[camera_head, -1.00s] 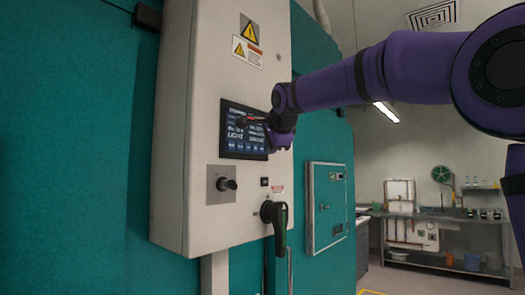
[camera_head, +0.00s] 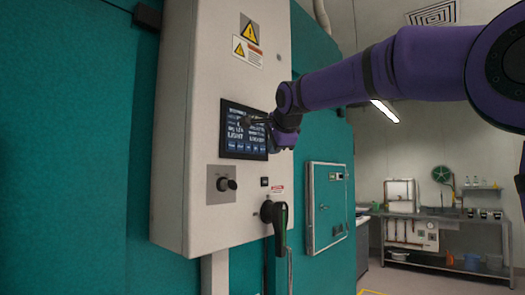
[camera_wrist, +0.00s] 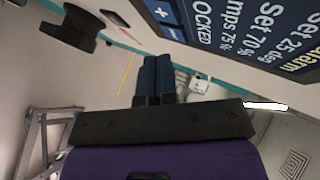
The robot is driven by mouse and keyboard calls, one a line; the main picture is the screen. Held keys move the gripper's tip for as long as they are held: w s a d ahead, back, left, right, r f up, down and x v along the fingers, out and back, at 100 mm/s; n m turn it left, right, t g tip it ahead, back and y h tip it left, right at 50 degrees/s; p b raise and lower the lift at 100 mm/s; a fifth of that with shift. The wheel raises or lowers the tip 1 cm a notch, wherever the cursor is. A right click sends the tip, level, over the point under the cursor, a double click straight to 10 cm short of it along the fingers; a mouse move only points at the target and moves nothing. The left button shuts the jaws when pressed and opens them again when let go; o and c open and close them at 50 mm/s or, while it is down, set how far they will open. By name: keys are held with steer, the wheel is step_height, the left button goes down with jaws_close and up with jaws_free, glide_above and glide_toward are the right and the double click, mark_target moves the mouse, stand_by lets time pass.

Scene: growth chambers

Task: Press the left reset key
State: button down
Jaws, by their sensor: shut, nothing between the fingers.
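A dark touch screen (camera_head: 232,143) with white text is set in the pale control cabinet. A row of small blue keys (camera_head: 242,148) runs along its bottom edge; their labels are too small to read, so I cannot tell the left reset key.
Below the screen are a black knob (camera_head: 227,184) and a large dark rotary handle (camera_head: 275,213) on the cabinet (camera_head: 180,120). A teal box (camera_head: 328,205) is to the right. A steel bench (camera_head: 440,218) stands farther back.

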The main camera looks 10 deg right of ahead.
steer(key=s+d, duration=0.1)
steer(key=s, duration=0.1)
steer(key=s+d, duration=0.2)
stand_by(0.6)
steer(key=shift+s, duration=0.1)
stand_by(0.4)
steer(key=s+d+f+n+g, duration=0.2)
steer(key=s+f+n, duration=0.6)
steer(key=s+f, duration=0.7)
steer(key=s+d+f+n+g, duration=0.3)
steer(key=s+f+n, duration=0.5)
steer(key=s+f, duration=0.7)
steer(key=s+g, duration=0.1)
steer(key=s, duration=0.4)
steer(key=shift+s+d, duration=0.15)
steer(key=shift+s, duration=0.25)
